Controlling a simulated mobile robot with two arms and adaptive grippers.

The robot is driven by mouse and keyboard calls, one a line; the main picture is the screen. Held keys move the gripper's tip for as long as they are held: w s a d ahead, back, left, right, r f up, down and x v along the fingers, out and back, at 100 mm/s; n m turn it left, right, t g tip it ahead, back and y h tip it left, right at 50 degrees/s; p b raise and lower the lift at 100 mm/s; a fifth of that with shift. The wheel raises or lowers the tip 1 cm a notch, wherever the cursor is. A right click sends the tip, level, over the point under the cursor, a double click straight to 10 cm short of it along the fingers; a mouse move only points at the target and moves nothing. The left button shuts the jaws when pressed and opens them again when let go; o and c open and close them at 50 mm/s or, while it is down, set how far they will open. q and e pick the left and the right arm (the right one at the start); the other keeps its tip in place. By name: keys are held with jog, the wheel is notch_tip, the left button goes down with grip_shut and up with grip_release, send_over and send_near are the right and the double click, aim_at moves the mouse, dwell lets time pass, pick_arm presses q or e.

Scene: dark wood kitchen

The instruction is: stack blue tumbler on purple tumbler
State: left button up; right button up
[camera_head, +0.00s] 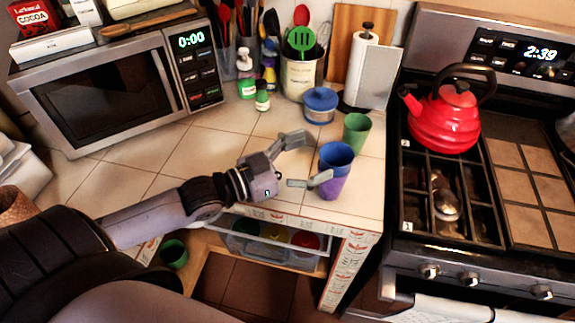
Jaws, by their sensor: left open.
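The blue tumbler (336,157) sits upright in the mouth of the purple tumbler (331,187), and the pair stands on the tiled counter near its right front corner. My left gripper (303,161) is open just left of the stack, with its fingers apart, one toward the back and one toward the front. The front fingertip is close to the purple tumbler; I cannot tell whether it touches. Nothing is held between the fingers. My right gripper does not show.
A green tumbler (356,132) stands just behind the stack. The microwave (115,90) is at left, the stove with a red kettle (444,118) at right. An open drawer (270,245) lies below the counter edge.

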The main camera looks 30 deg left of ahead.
pick_arm(q)
jog(key=shift+v, duration=2.55)
jog(key=shift+s, duration=0.1)
